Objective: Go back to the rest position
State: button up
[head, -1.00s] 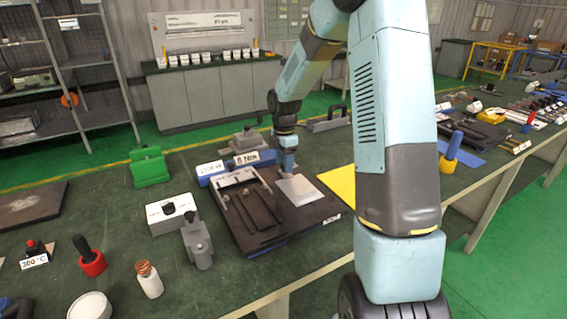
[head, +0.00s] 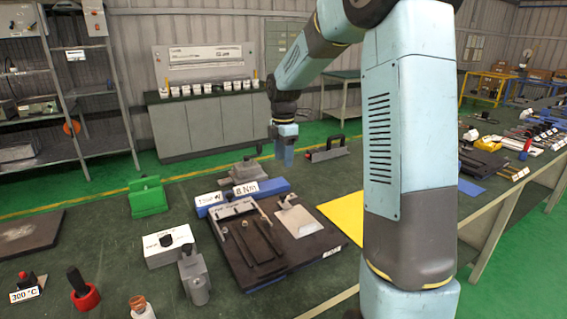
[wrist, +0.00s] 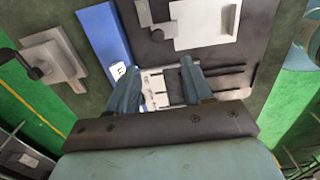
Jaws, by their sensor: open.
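My gripper (head: 285,156) is raised above the far side of the green workbench, pointing down, with nothing held. In the wrist view the two blue fingers of my gripper (wrist: 157,82) are apart with an empty gap between them. Below and nearer in the head view lies a black fixture board (head: 330,236) with a metal frame and dark bars. A light metal plate (head: 299,221) lies on the right part of the board; it also shows in the wrist view (wrist: 204,22).
A blue torque tool (head: 270,190) labelled "8 Nm" lies behind the board. A grey metal block (head: 243,172), a green block (head: 148,197) and a white box (head: 168,246) stand around it. A yellow sheet (head: 343,213) lies to the right. Air around my gripper is clear.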

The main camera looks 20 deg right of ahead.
dwell(0.4)
jog(key=s+r+m+t, duration=0.2)
jog(key=s+r+m, duration=0.3)
jog(key=s+m, duration=0.5)
jog(key=s+a+r+m+t, duration=0.1)
jog(key=s+r+m+t, duration=0.2)
jog(key=s+m, duration=0.7)
jog(key=s+r, duration=0.2)
jog(key=s, duration=1.1)
jog(key=shift+s+a+r+t, duration=0.2)
jog(key=shift+s+a+t, duration=0.05)
jog(key=shift+t, duration=0.05)
jog(key=shift+c, duration=0.7)
jog(key=shift+s, duration=0.1)
